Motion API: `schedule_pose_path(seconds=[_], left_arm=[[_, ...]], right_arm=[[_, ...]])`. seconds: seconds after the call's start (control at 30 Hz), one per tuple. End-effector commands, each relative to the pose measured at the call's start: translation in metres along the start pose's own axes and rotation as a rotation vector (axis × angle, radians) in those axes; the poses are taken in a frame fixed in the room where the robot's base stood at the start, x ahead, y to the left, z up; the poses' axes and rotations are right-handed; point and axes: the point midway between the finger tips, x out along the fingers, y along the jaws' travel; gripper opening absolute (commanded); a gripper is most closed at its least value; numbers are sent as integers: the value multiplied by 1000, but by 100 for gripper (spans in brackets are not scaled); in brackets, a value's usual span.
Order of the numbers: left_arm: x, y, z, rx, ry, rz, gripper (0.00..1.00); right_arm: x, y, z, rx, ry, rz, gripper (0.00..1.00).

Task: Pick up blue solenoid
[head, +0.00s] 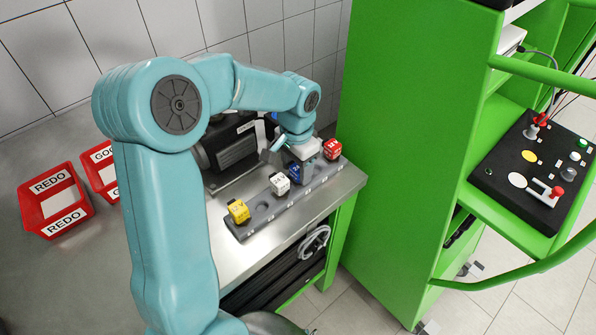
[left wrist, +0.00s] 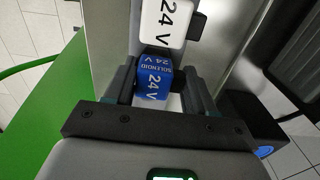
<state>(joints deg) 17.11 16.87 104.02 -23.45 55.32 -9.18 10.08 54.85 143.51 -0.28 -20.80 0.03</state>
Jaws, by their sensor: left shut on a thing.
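The blue solenoid (head: 295,173) is at the grey holder strip (head: 263,208) on the metal bench, between the white and red solenoids. My left gripper (head: 303,161) reaches down over it from above and partly hides it. In the left wrist view the blue solenoid (left wrist: 154,84), marked 24 V, sits between the two fingers of my left gripper (left wrist: 155,88), which is shut on it. I cannot tell whether it is lifted clear of the strip. My right gripper is not in view.
The white solenoid (head: 280,184) and red solenoid (head: 332,149) stand close on either side; a yellow one (head: 238,211) is farther left. A dark motor (head: 228,150) stands behind the strip. Red bins (head: 52,229) lie left, a green cabinet (head: 400,150) right.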

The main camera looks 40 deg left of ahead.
Motion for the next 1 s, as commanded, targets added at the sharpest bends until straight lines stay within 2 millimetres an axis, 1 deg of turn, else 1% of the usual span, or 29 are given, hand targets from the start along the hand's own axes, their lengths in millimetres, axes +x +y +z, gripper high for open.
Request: schedule_pose_path(seconds=[0.17,0.27,0.37,0.47,0.7,0.8,0.9,1.0], left_arm=[[-3,0,0,0,2,-1,33],[-11,0,-1,0,3,-2,33],[-26,0,-1,-1,6,-2,33],[-48,0,-2,-1,7,-3,33],[-115,0,-2,0,7,-2,33],[-141,0,-1,0,6,-2,33],[-162,0,-1,0,5,-2,33],[-179,0,-1,1,4,-1,33]], right_arm=[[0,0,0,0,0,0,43],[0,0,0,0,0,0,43],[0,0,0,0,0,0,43],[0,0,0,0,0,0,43],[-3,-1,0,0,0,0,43],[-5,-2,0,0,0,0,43],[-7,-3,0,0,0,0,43],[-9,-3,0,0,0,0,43]])
